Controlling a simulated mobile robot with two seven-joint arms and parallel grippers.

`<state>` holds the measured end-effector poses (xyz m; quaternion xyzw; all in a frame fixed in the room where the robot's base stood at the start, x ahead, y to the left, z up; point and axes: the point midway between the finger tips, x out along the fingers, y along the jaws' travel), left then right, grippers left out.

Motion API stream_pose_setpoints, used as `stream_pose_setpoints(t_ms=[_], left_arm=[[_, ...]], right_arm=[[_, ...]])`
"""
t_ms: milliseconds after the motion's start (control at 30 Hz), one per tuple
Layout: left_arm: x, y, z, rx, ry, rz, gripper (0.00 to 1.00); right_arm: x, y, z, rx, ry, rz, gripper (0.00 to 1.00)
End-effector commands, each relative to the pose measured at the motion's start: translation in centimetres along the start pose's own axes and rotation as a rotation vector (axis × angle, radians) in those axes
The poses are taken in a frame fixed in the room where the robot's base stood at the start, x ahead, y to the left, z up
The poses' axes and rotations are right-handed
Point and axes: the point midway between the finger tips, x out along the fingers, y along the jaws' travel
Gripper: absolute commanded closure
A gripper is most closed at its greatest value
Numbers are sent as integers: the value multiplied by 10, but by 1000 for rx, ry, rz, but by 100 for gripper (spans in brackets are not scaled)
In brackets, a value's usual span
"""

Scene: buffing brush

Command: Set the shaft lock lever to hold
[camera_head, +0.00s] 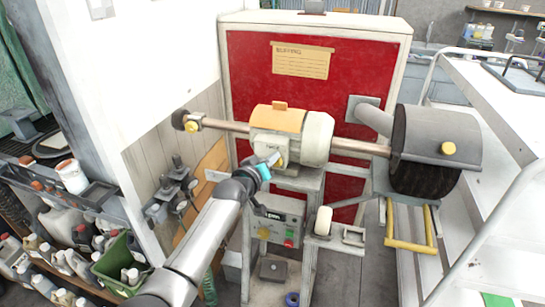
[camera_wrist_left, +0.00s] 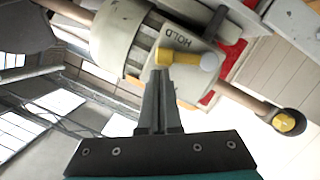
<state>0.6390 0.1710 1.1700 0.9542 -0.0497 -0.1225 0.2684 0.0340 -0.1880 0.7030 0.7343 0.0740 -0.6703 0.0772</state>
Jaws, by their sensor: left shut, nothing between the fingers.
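The buffing machine's pale housing (camera_head: 318,138) sits on a stand, with a shaft running out to both sides. In the left wrist view a yellow lever (camera_wrist_left: 182,57) with a pale grey round end lies on the housing's face, beside the printed word HOLD (camera_wrist_left: 178,38). My left gripper (camera_head: 274,160) is at the front left of the housing. Its fingers are shut with nothing between them, and in the left wrist view the tips (camera_wrist_left: 160,74) appear just by the lever's yellow end. I cannot tell whether they touch it. My right gripper is not in view.
A dark brush wheel (camera_head: 425,178) under a grey hood is on the shaft's right. A control box (camera_head: 277,228) with buttons is below the housing. A red panel (camera_head: 250,75) stands behind. Shelves of bottles (camera_head: 65,262) are at left, a white cart (camera_head: 500,110) at right.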

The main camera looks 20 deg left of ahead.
Motion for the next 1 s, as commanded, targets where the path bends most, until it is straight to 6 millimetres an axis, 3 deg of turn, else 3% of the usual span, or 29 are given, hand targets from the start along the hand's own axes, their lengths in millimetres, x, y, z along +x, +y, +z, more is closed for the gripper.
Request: stream_pose_setpoints(t_ms=[667,1000], left_arm=[[0,0,-1,-1,1,0,100],[-3,17,-32,-1,3,0,100]], right_arm=[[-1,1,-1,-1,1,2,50],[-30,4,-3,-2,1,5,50]])
